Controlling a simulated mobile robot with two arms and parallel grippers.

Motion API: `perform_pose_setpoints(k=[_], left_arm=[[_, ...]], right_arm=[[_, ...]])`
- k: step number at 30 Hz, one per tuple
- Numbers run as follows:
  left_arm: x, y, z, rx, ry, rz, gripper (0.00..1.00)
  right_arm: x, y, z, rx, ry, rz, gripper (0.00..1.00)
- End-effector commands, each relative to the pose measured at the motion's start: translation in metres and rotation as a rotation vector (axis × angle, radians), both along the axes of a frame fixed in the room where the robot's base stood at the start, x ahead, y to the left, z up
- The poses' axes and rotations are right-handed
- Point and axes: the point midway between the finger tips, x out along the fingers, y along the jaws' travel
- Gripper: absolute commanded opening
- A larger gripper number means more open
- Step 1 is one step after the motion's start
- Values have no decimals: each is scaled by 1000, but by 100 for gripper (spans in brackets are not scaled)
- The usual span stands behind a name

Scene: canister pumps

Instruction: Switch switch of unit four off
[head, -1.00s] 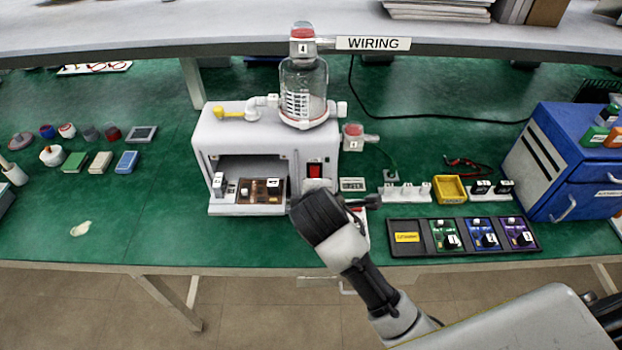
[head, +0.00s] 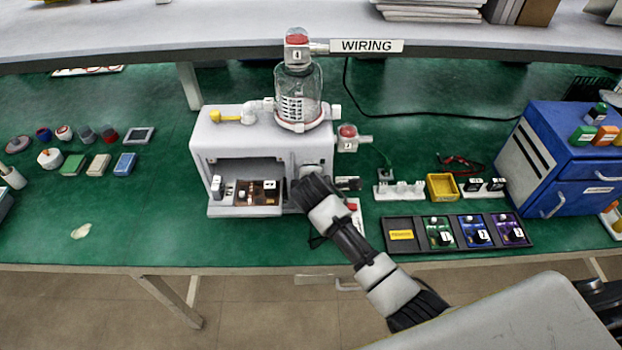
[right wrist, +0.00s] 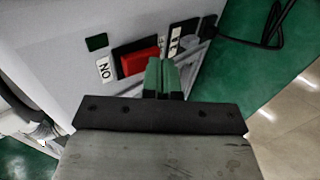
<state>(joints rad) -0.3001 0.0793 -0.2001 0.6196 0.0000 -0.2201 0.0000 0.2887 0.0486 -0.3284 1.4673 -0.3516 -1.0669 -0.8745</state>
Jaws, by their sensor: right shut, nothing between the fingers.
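The white pump unit (head: 235,140) stands on the green bench, with a glass canister (head: 298,92) whose red-topped cap carries a label that looks like 4. Its switch is hidden behind my right gripper in the head view. In the right wrist view the red rocker switch (right wrist: 140,62) sits in a black frame on the white front panel, beside an ON label (right wrist: 105,70). My right gripper (right wrist: 163,66) is shut and empty, its fingertips at the switch's edge; I cannot tell whether they touch it. It also shows in the head view (head: 308,182). My left gripper is not in view.
The unit's open bay holds a brown board (head: 258,192). To the right are a black tray (head: 405,248) of coloured modules, a yellow bin (head: 441,187) and a blue drawer cabinet (head: 570,170). A shelf edge (head: 200,66) runs above. Bare bench lies front left.

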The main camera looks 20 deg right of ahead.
Motion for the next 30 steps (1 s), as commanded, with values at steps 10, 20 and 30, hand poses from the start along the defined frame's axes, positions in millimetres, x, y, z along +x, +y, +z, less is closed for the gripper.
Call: perform_pose_setpoints(k=[10, 20, 30], left_arm=[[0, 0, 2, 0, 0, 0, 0], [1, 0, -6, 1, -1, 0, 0], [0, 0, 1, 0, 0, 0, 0]], right_arm=[[5, -1, -1, 1, 0, 1, 0], [12, -2, -1, -6, -24, -1, 0], [12, -2, 4, -7, -23, 0, 0]])
